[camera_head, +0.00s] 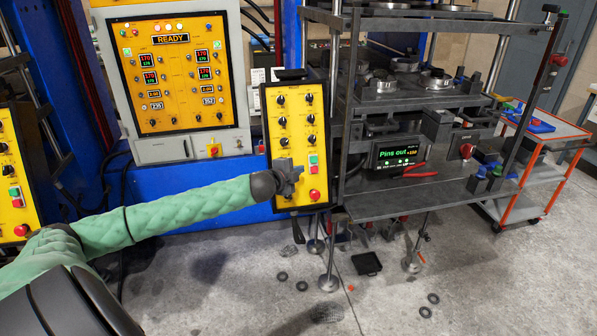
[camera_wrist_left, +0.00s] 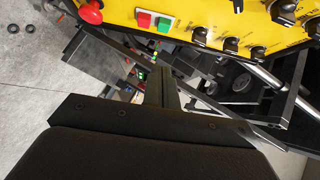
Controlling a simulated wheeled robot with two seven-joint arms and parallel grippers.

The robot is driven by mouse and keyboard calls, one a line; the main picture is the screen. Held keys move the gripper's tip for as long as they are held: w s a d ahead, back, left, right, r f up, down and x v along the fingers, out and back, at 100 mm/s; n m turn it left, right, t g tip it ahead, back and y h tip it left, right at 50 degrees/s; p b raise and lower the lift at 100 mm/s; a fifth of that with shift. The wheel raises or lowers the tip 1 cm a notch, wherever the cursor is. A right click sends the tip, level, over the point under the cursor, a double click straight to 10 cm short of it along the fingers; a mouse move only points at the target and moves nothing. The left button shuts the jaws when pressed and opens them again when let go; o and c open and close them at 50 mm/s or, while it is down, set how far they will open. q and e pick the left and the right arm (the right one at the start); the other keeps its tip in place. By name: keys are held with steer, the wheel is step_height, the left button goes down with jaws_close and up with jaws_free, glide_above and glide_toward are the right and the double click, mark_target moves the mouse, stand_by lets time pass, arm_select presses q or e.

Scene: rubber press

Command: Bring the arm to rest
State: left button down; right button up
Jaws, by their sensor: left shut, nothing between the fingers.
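My left arm, in a green padded sleeve, reaches in from the left in the head view. Its dark left gripper (camera_head: 290,176) is in front of the lower part of a yellow control box (camera_head: 294,112) and partly covers it. I cannot tell whether it touches the box. In the left wrist view the gripper (camera_wrist_left: 172,90) is shut and empty, with the box's panel (camera_wrist_left: 210,14) along the top. My right gripper is in neither view.
A metal press rack (camera_head: 430,196) with a "Pins out" display (camera_head: 397,153) stands right of the box. A larger "READY" panel (camera_head: 172,70) is behind. An orange-edged cart (camera_head: 545,135) is at the right. Black rings (camera_head: 302,286) and a small black tray (camera_head: 367,264) lie on the floor.

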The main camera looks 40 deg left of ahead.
arm_select(q)
steer(key=shift+a+f, duration=0.1)
stand_by(0.3)
